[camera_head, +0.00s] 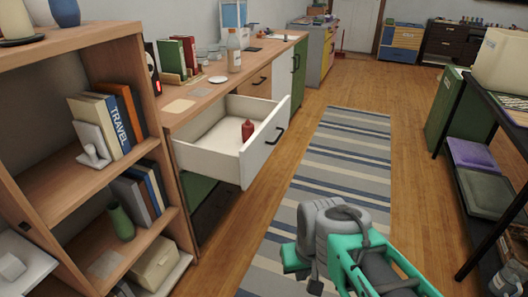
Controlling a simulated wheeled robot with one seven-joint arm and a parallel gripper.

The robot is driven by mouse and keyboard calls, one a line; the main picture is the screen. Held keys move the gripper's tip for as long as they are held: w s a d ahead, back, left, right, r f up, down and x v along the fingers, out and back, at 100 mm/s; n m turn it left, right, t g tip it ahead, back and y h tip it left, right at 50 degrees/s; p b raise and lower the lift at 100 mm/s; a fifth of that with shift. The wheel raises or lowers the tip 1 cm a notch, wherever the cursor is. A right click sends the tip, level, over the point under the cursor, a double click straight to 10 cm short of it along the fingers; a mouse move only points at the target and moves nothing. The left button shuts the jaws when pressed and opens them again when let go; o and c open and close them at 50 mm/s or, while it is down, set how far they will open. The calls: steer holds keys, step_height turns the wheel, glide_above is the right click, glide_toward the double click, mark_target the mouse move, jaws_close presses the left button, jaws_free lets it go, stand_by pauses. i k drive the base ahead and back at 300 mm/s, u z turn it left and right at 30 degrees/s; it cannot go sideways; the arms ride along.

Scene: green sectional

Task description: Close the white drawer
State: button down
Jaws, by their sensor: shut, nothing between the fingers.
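The white drawer (262,150) is pulled out from under the wooden counter on the left. Its white front has a dark handle (280,134) and faces right. A small dark red bottle (248,131) stands inside, near the front. My gripper (304,273) is at the bottom centre, below the grey wrist and partly hidden by it. It is shut and empty, over the striped rug, apart from the drawer and on the near, right side of it.
A wooden bookshelf (62,187) stands close on the left. The counter top (207,91) holds books, a clear bottle and small items. A dark-framed rack (455,165) borders the right. The striped rug (345,150) and the floor ahead are clear.

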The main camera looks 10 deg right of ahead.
mark_target(210, 144)
steer(key=u, duration=0.65)
steer(key=i, duration=0.95)
steer(key=u, duration=0.05)
